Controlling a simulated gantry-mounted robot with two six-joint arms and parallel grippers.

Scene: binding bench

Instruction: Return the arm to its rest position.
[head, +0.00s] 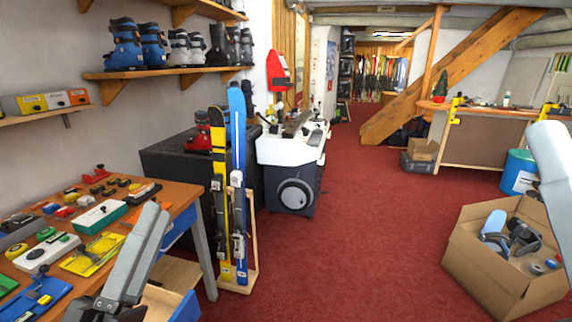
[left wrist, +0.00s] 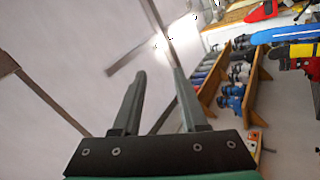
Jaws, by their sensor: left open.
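My left gripper (head: 157,209) rises from the lower left of the head view, in front of the bench. Its two grey fingers point up and to the right. In the left wrist view the same gripper (left wrist: 159,74) shows its fingers apart with nothing between them. A light grey link of my right arm shows at the right edge of the head view; the right gripper is out of the picture.
The wooden bench (head: 186,197) at the left carries several tools and boxes. Yellow skis (head: 220,200) and blue skis (head: 238,180) stand beside it. A boot shelf (head: 165,72) hangs above. A cardboard box (head: 490,280) sits at right. Red floor (head: 350,230) between is clear.

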